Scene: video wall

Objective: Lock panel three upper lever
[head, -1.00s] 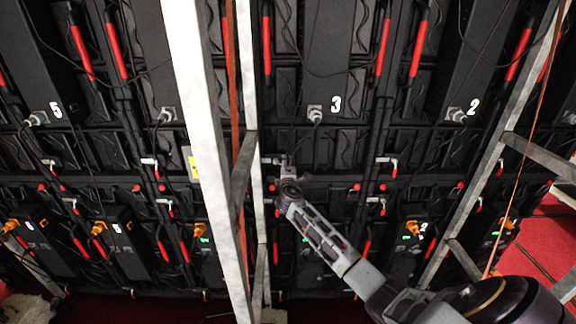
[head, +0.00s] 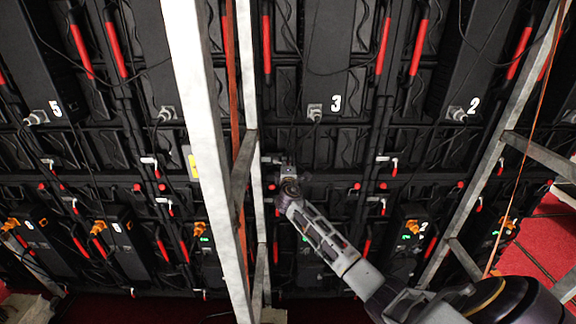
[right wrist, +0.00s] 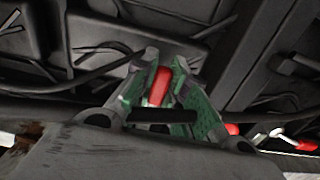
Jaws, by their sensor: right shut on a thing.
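Panel three carries a white number 3 (head: 336,103) on a black box in the upper row in the head view. My right gripper (head: 284,165) is below and left of that number, at the panel's lower left edge. In the right wrist view, the green-padded fingers of my right gripper (right wrist: 173,92) are closed around a red lever handle (right wrist: 160,87). The handle stands between the pads. The lever's pivot is hidden behind the fingers. My left gripper is not in view.
A white post (head: 205,150) stands just left of my right arm, with orange strips beside it. A slanted metal ladder frame (head: 492,160) stands on the right. Other red-handled levers (head: 393,170) and black cables hang on the panels.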

